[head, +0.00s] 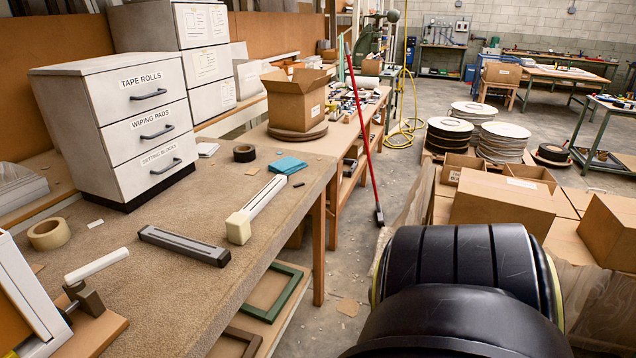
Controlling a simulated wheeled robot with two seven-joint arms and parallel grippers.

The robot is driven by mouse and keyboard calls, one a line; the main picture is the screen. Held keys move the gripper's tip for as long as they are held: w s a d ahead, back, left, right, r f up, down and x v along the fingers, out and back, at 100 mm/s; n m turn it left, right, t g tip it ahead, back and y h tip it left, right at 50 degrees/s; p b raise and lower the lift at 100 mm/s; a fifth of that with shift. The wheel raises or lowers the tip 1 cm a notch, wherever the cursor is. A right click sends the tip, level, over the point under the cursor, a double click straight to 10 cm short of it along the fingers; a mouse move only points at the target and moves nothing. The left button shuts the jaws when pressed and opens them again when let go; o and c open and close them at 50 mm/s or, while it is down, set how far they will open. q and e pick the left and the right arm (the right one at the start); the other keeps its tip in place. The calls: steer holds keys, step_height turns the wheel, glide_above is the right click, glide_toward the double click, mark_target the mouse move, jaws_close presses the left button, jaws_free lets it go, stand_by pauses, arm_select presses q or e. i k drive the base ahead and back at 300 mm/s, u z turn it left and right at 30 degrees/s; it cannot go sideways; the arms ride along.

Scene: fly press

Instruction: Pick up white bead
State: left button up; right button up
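Two white strips are in view, and I cannot tell for certain which one is the white bead. A short white bar (97,265) is at the left front, its near end beside a dark metal fixture (82,297) on a wooden base. A longer white strip (266,196) lies on the bench, with a cream block (238,228) at its near end. A dark grey bar (183,245) lies between them. Neither of my grippers is in view.
A drawer cabinet (120,120) stands on the workbench (200,300). Tape rolls (49,234) and teal cloths (287,165) lie nearby. A red-handled broom (365,130) leans by the bench end. Cardboard boxes (503,200) are at the right. The bench's front middle is clear.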

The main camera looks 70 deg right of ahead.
mark_target(258, 201)
steer(key=z, duration=2.65)
steer(key=i, duration=1.7)
steer(key=u, duration=2.6)
